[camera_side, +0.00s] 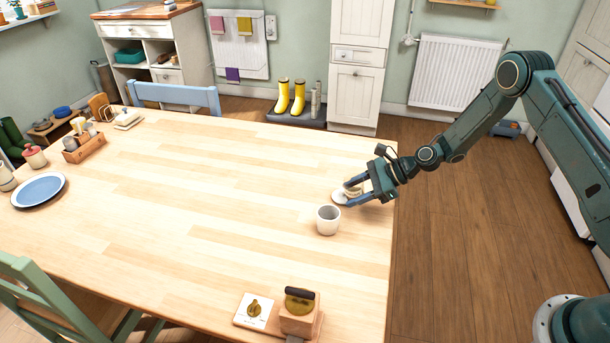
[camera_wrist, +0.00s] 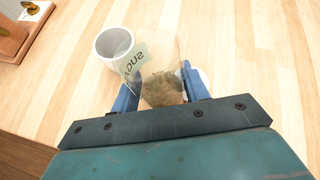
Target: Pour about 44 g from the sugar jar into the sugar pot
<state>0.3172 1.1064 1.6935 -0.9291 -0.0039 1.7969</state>
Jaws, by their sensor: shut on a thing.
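The sugar jar (camera_wrist: 161,66) is clear, with a pale label and brownish grains at its near end in the wrist view. My gripper (camera_wrist: 158,88) is shut on it, one blue finger at each side. In the side view my gripper (camera_side: 353,193) is low over the table near its right edge, and its fingers partly hide the jar. The sugar pot (camera_side: 328,220) is a white, open-topped cup standing upright on the table, just left of and nearer than my gripper. In the wrist view the pot (camera_wrist: 114,45) is beside the jar; I see no grains inside it.
A white round thing (camera_side: 340,198) lies on the table under my gripper, partly hidden. A wooden block with a dark handle (camera_side: 299,302) and a white plate with a knob (camera_side: 253,311) are at the front edge. The table's middle is clear.

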